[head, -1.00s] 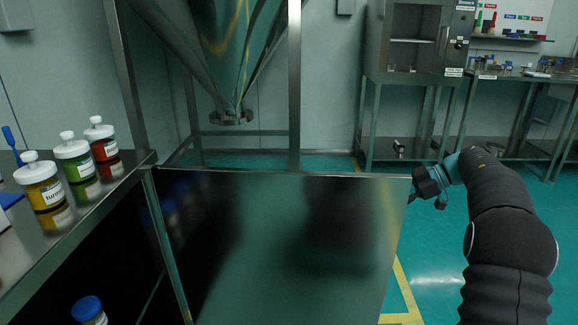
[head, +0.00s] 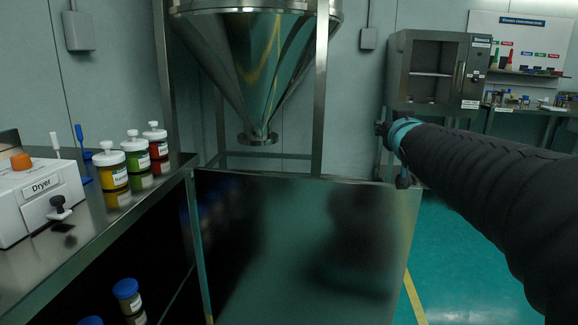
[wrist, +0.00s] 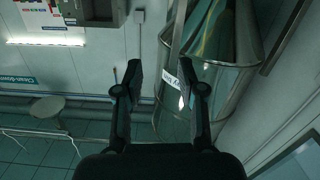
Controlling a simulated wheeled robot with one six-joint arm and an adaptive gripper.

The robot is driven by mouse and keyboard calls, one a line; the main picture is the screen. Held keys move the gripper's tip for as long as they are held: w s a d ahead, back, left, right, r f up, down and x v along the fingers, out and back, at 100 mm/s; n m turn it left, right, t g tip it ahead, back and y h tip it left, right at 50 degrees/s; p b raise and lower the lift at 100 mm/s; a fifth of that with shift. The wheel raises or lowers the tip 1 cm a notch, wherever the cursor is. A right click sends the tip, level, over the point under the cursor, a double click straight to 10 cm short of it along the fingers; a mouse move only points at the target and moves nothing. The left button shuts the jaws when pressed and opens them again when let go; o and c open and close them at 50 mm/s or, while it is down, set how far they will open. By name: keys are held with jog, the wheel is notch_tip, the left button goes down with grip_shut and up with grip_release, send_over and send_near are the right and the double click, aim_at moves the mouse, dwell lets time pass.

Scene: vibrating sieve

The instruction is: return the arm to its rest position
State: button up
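My arm (head: 470,170) reaches in from the right edge of the head view, raised and stretched forward. My gripper (head: 384,128) shows small and dark beyond the teal band at its far end, in front of the cabinet in the picture. In the wrist view my gripper (wrist: 160,72) has its two black fingers spread apart with nothing between them. The steel hopper (wrist: 222,40) shows behind and to the right of the fingers there. I cannot tell its distance from them.
A steel panel (head: 300,250) stands below the hopper cone (head: 258,75). Yellow, green and red jars (head: 110,172) and a dryer (head: 40,200) stand on the left bench. A steel cabinet (head: 430,75) is at the back right. Green floor (head: 460,260) is clear at the lower right.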

jog(key=s+a+f+g, duration=0.1)
jog(key=s+f+g, duration=0.3)
jog(key=s+f, duration=0.5)
jog(key=s+a+f+g+y, duration=0.1)
jog(key=s+a+f+g, duration=0.1)
jog(key=s+f, duration=0.8)
jog(key=s+a+f+g, duration=0.2)
jog(key=s+f+g, duration=0.3)
jog(key=s+f, duration=0.4)
jog(key=s, duration=0.7)
jog(key=shift+f+g+y, duration=0.15)
jog(key=shift+g+y, duration=0.15)
jog(key=shift+y, duration=0.1)
